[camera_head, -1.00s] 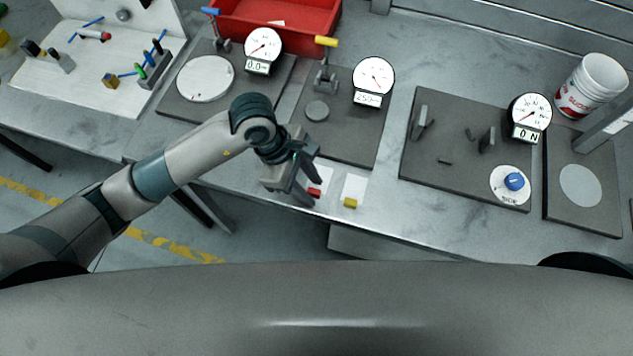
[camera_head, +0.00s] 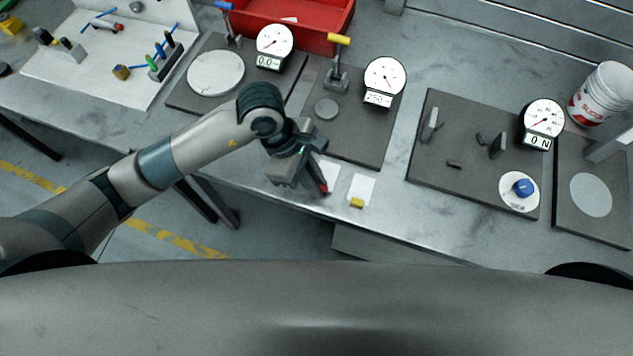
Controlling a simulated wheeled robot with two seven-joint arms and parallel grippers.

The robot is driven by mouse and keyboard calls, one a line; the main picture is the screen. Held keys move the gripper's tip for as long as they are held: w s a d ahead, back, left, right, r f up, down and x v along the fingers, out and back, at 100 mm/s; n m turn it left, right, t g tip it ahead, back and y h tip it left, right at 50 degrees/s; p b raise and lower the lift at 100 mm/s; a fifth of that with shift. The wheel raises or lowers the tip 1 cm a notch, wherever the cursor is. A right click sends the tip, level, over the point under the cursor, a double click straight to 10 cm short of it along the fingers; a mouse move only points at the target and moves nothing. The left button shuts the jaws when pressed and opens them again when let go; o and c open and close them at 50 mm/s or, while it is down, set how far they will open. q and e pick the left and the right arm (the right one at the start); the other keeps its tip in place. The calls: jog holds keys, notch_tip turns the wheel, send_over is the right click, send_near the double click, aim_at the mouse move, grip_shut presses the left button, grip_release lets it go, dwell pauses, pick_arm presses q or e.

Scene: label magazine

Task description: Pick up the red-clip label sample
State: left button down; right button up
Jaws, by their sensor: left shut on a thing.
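The red-clip label sample is a small white card (camera_head: 331,173) with a red clip (camera_head: 323,188) at its near end, by the table's front edge. My left gripper (camera_head: 317,186) reaches it from the left and is shut on the red clip. The gripper's fingers hide part of the clip and card. I cannot tell whether the card touches the table. A second white card (camera_head: 362,186) with a yellow clip (camera_head: 356,203) lies just to the right, apart from the gripper. My right gripper is not in view.
Behind stand dark base plates with dial gauges, one (camera_head: 384,78) with a yellow-handled lever (camera_head: 338,62). A red bin (camera_head: 310,35) is at the back. Another plate (camera_head: 450,185) with a blue knob (camera_head: 523,187) is at the right. Bare table lies between the plates.

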pick_arm(q)
jog(key=r+b, duration=0.2)
jog(key=r, duration=0.1)
jog(key=shift+s, duration=0.35)
jog(key=s+r+p, duration=0.5)
jog(key=s+r, duration=0.2)
jog(key=s, duration=0.4)
jog(key=shift+a+p, duration=0.2)
jog(key=shift+p, duration=0.2)
jog(key=shift+w+f, duration=0.1)
jog(key=shift+f, duration=0.05)
